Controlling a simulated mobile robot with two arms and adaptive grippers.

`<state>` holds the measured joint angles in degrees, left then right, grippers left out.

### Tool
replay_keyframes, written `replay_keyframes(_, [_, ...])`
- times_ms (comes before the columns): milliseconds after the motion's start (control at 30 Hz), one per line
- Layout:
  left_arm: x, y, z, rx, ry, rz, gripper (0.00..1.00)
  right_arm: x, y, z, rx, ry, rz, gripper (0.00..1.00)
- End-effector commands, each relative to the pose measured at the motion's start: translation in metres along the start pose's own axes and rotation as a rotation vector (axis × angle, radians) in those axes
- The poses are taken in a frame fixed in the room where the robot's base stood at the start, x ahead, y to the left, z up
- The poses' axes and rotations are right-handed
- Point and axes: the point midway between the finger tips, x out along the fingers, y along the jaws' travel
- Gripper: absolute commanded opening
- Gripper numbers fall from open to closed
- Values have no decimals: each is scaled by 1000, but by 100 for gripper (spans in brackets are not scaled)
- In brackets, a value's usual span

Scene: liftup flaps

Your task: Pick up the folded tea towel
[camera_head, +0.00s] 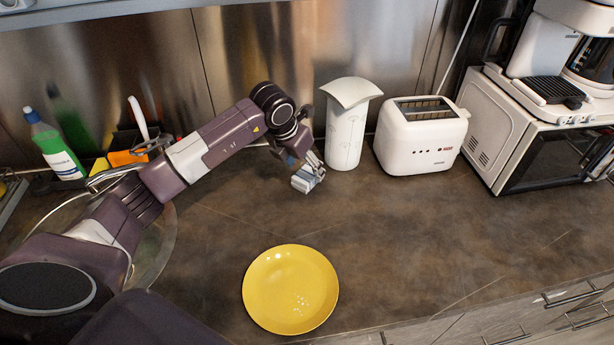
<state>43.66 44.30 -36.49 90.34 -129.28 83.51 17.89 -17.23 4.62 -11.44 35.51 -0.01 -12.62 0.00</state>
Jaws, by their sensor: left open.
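A pale, slightly curved slab (352,91), which appears to be the folded tea towel, rests on top of a white cylinder (345,138) and overhangs its rim. The cylinder stands upright on the counter near the back wall. My right gripper is not in view.
A white toaster (421,136) stands right of the cylinder, with a microwave (520,140) and coffee maker (548,55) beyond. A yellow plate (290,289) lies at the front. A green bottle (55,146) stands by the sink at left. The counter's middle right is clear.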

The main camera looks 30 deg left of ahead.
Motion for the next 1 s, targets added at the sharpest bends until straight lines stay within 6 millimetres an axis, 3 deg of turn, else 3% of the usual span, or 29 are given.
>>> replay_keyframes(100, [16,-2,-1,-2,5,-2,61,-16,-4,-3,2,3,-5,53])
replay_keyframes(233, [34,-1,-2,-1,3,-1,61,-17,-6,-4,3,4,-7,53])
replay_keyframes(567, [41,0,-2,0,0,0,60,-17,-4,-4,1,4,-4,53])
replay_keyframes(1000, [40,0,-1,0,-1,0,11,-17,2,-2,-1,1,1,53])
